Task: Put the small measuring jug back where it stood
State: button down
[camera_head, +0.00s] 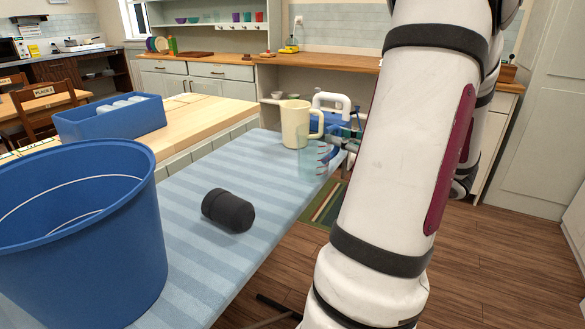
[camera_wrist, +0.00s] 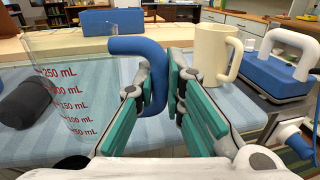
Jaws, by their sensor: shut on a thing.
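The small measuring jug (camera_head: 313,160) is clear, with red markings and a blue handle. It is near the right edge of the blue striped board. In the wrist view the jug (camera_wrist: 75,90) is large at the left, its mL marks facing me. My gripper (camera_wrist: 165,80) is shut on the jug's blue handle, with a finger on each side. In the head view my gripper (camera_head: 338,154) is at the jug's right side, partly hidden by my arm. The jug looks upright. I cannot tell whether its base touches the board.
A cream mug (camera_head: 296,124) stands just behind the jug. A blue block with a white handle (camera_wrist: 283,72) is right of the mug. A black cylinder (camera_head: 228,210) lies on the striped board (camera_head: 195,260). A blue bucket (camera_head: 80,240) is at the left. The board between cylinder and jug is clear.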

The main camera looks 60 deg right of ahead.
jog(key=shift+w+d+f, duration=0.1)
jog(key=shift+d+f, duration=0.05)
jog(key=shift+d, duration=0.1)
jog(key=shift+w+d+f+b, duration=0.55)
jog(key=shift+w+d+f, duration=0.25)
jog(key=shift+w+d, duration=1)
jog(key=shift+w+d+f+b, duration=0.75)
jog(key=shift+w+d, duration=0.55)
jog(key=shift+w, duration=0.95)
jog(key=shift+w+d+f+b, duration=0.4)
jog(key=shift+w+d+f, duration=0.5)
jog(key=shift+w+d, duration=0.9)
jog(key=shift+w+a+f, duration=0.1)
jog(key=shift+w+a, duration=0.15)
jog(key=c, duration=1.7)
grip_release()
jog(key=shift+o, duration=0.2)
